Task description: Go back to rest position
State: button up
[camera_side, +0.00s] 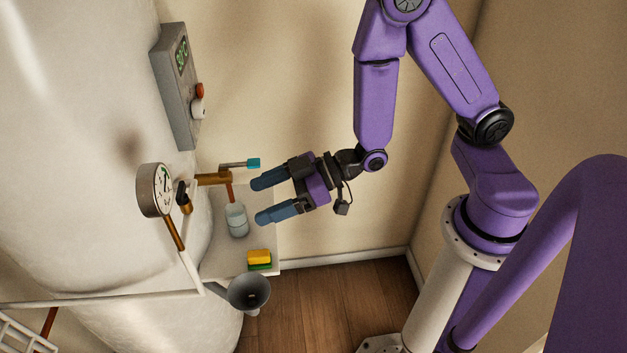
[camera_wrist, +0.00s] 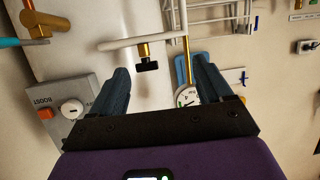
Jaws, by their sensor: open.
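My gripper (camera_side: 264,200) is open and empty, with its two blue-grey fingers apart. In the side view it hangs in the air to the right of the brass valve (camera_side: 213,179), above and right of the small white shelf (camera_side: 218,262). In the wrist view, my gripper (camera_wrist: 160,82) shows both fingers with nothing between them that it holds. A black-tipped brass fitting (camera_wrist: 146,64) shows in the gap, farther off.
A clear bottle (camera_side: 237,220) and a yellow-green sponge (camera_side: 259,259) are on the shelf. A grey funnel (camera_side: 248,291) is at its front. A gauge (camera_side: 154,190) and a control box (camera_side: 176,85) are on the white tank (camera_side: 70,130). Space right of the shelf is free.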

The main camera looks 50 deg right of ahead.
jog(key=s+d+r+n+g+h, duration=0.1)
jog(key=s+d+r+g+h, duration=0.2)
jog(key=s+d, duration=0.4)
jog(key=s+d+r+n+g+h, duration=0.1)
jog(key=s+d+r+g+h, duration=0.3)
jog(key=s, duration=0.7)
jog(key=d+g+h, duration=0.2)
jog(key=d+h, duration=0.1)
jog(key=shift+s+r, duration=0.15)
jog(key=shift+r, duration=0.05)
